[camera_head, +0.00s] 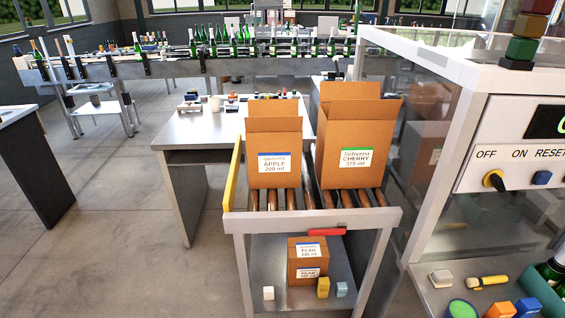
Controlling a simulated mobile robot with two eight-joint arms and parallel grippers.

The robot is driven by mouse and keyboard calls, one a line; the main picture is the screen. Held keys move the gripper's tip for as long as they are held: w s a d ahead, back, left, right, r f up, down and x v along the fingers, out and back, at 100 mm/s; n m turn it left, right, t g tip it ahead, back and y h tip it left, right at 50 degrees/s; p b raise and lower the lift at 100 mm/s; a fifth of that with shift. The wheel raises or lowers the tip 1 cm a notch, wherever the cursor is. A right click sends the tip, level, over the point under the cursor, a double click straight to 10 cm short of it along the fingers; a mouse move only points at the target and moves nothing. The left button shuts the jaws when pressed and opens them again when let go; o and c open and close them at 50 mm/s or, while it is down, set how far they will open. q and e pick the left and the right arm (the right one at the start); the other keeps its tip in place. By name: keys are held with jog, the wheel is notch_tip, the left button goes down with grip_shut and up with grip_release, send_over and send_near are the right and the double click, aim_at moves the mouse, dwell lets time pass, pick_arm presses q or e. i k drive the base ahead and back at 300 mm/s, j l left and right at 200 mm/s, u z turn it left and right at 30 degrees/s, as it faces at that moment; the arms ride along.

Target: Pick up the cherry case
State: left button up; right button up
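The cherry case (345,135) is an open brown cardboard box with its flaps up. Its white label with a green top edge reads "CHERRY 375 ml". It stands upright on the right side of a roller stand (312,219). The similar apple case (273,150), with a blue-edged label, stands to its left on the same rollers, with a narrow gap between them. The inside of the cherry case cannot be made out. Neither of my grippers shows in the head view.
A smaller pear case (307,262) sits on the shelf below, near small blocks. A glass-sided machine (480,130) stands close on the right. A grey table (185,135) is behind. The floor at left is clear.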

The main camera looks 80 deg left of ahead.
aim_at(351, 154)
jog(key=u, duration=2.35)
